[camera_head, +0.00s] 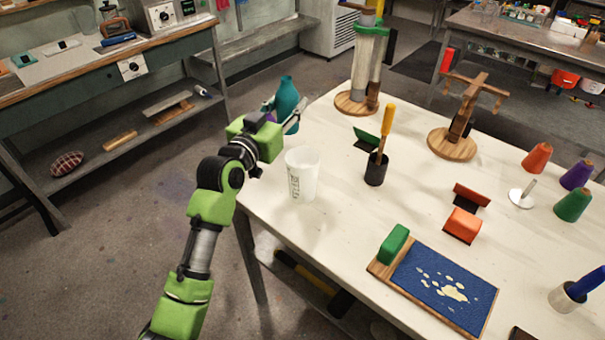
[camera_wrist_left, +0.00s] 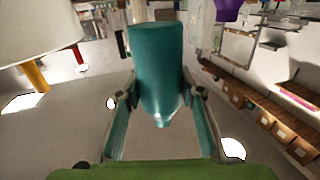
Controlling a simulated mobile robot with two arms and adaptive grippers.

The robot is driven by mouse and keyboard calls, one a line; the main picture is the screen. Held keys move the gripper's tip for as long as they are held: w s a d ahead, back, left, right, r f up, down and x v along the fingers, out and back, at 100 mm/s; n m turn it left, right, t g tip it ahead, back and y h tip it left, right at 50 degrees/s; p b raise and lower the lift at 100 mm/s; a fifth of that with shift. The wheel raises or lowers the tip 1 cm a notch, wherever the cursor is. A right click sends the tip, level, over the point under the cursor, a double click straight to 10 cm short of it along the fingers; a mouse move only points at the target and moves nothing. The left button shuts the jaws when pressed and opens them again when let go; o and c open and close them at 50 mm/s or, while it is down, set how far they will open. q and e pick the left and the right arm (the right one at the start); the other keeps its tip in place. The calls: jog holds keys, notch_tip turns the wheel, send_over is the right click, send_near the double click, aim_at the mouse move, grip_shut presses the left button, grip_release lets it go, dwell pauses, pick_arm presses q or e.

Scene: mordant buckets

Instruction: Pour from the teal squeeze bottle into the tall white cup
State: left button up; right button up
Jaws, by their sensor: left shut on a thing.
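The teal squeeze bottle (camera_head: 287,94) is held by my left gripper (camera_head: 290,118), beside the table's left edge in the head view. Its narrower end points up there. In the left wrist view the bottle (camera_wrist_left: 157,65) sits between the two fingers of the gripper (camera_wrist_left: 157,98). The tall white cup (camera_head: 302,178) stands upright on the table near its left edge, with dark marks on its side. The bottle is apart from the cup, above and left of it in the picture. The cup's contents cannot be made out. My right gripper is not in view.
The white table (camera_head: 340,225) carries a dark pot (camera_head: 376,170) with a yellow-handled tool right of the cup. A wooden-based stand (camera_head: 354,103) is at the back. A blue board (camera_head: 440,288) and several coloured cones are further right. Table space in front of the cup is clear.

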aim_at(278, 118)
pick_arm(q)
jog(key=shift+a+f+p, duration=0.1)
jog(key=shift+a+p, duration=0.05)
jog(key=shift+p, duration=0.25)
jog(key=a+f+p, duration=0.1)
jog(key=p, duration=0.1)
jog(key=a+f+p, duration=0.1)
jog(key=f+p, duration=0.1)
jog(key=shift+s+f+y, duration=0.1)
jog(key=shift+s+y, duration=0.05)
jog(key=shift+y, duration=0.15)
jog(key=s+a+f+p, duration=0.2)
jog(key=s+f+p, duration=0.1)
jog(key=f, duration=0.2)
jog(key=shift+r+p, duration=0.15)
jog(key=shift+p, duration=0.2)
